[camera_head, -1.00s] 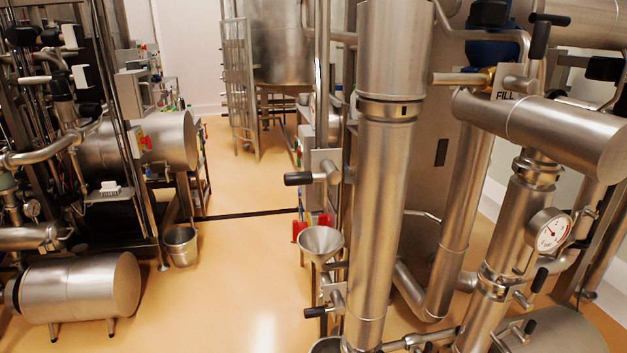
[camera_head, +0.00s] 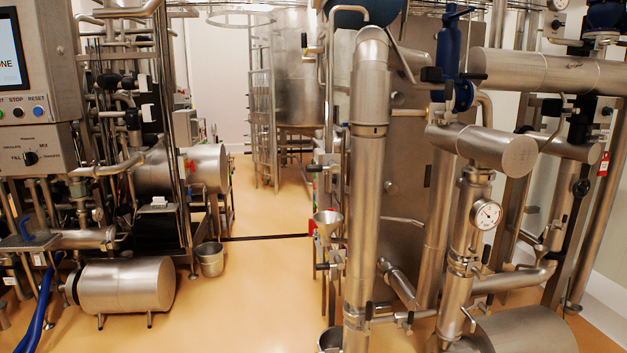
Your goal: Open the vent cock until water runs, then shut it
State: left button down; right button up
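A small cock with a black lever (camera_head: 316,168) sits on a thin upright pipe left of the tall steel column. A steel funnel (camera_head: 327,217) stands open below it. Another black-handled valve (camera_head: 323,266) sits under the funnel. No label marks any of these as the vent cock, so I cannot tell for sure which it is. No water shows running from the upper cock into the funnel. Neither of my grippers is in view.
A pressure gauge (camera_head: 486,214) and black-handled valves crowd the right pipework. A steel bucket (camera_head: 210,259) and horizontal cylinder (camera_head: 125,285) stand at left, below a control panel (camera_head: 28,62). The orange floor (camera_head: 248,300) between is clear.

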aim_at(332, 166)
jog(key=u, duration=0.6)
jog(key=i, duration=0.4)
jog(key=u, duration=0.85)
jog(key=i, duration=0.7)
jog(key=u, duration=0.05)
